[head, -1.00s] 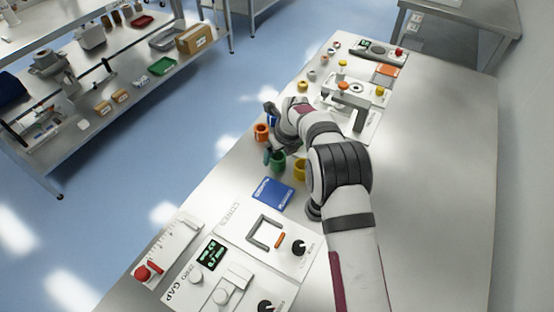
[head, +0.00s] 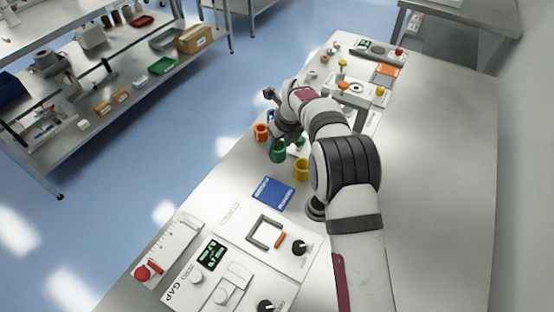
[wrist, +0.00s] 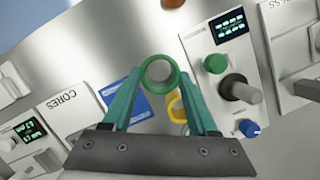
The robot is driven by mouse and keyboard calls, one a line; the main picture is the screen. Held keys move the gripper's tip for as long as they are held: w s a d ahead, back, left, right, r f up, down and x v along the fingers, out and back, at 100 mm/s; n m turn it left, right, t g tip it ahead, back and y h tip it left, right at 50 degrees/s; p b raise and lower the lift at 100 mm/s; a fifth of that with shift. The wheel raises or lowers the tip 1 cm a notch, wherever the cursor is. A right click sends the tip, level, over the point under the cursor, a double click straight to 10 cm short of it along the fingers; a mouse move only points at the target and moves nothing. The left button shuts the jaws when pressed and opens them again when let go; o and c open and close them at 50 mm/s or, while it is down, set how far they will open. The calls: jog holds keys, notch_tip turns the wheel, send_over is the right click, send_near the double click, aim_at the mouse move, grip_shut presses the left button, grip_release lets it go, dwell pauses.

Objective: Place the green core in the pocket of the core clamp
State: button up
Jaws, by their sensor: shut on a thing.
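The green core (head: 278,152) is a short hollow cylinder, seen end-on between my fingertips in the wrist view (wrist: 160,73). My gripper (wrist: 159,78) has its two teal fingers shut on it. In the head view the core looks lifted a little above the bench, behind the blue card; its exact height is unclear. The fingers are mostly hidden there by my wrist. I cannot identify the core clamp for sure. A grey U-shaped bracket (head: 253,232) with an orange piece lies on a white panel nearer the camera; it may be the clamp.
A yellow core (head: 302,170) stands close right of the green one, an orange core (head: 261,132) behind left. The blue card (head: 273,193) lies flat in front. The bench's right side is clear.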

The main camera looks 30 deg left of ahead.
jog(key=shift+r, duration=0.85)
